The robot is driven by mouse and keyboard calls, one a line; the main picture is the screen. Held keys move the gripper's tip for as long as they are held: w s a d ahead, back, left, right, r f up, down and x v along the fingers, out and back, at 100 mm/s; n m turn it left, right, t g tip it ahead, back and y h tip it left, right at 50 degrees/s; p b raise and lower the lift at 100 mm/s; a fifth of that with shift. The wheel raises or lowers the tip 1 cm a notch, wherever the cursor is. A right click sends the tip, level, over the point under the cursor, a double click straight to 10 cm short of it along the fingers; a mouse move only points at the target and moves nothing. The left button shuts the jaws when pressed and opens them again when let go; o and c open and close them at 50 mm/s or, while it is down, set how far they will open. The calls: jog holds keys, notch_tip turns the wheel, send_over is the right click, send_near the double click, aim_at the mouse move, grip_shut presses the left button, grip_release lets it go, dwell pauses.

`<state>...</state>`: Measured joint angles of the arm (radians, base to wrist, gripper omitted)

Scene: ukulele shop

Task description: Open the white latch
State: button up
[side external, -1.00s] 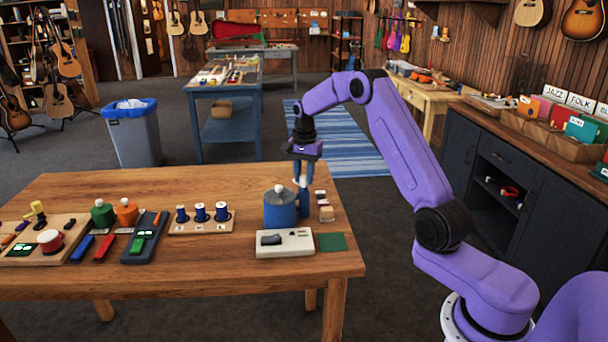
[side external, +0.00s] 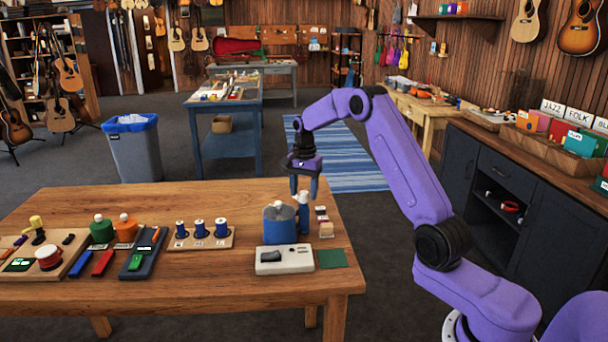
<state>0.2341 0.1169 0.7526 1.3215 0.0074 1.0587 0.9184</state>
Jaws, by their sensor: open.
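A flat white unit (side external: 298,259) with a dark raised piece (side external: 271,256) lies at the table's front right; it is the likeliest white latch, but I cannot make out its moving part. Just behind it stands a blue block-like container (side external: 279,228) with a small white knob on top. A slim blue cylinder (side external: 303,220) with a white top (side external: 303,198) stands against its right side. My gripper (side external: 304,188) points down above the white-topped cylinder, its fingers apart, one to each side of the white top in the picture. It holds nothing that I can see.
A board with several blue spools (side external: 200,240) lies to the left, then more fixtures. The table (side external: 210,280) is bare along its front and back.

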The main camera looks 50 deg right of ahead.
aim_at(304, 192)
notch_tip(304, 192, up, 17)
dwell(0.5)
jog(key=shift+s+r, duration=0.1)
dwell(0.3)
jog(key=s+a+f+n, duration=0.1)
jog(key=s+a+n, duration=0.6)
jog(key=a, duration=0.5)
jog(key=s+a+f+n, duration=0.2)
jog(key=s+a+n, duration=0.5)
jog(key=a, duration=0.6)
jog(key=s+f+n, duration=0.4)
jog(key=s+n, duration=0.2)
jog(key=s, duration=0.7)
jog(key=s+f+n, duration=0.4)
jog(key=s+n, duration=0.3)
jog(key=s, duration=0.6)
jog(key=shift+s+d, duration=0.3)
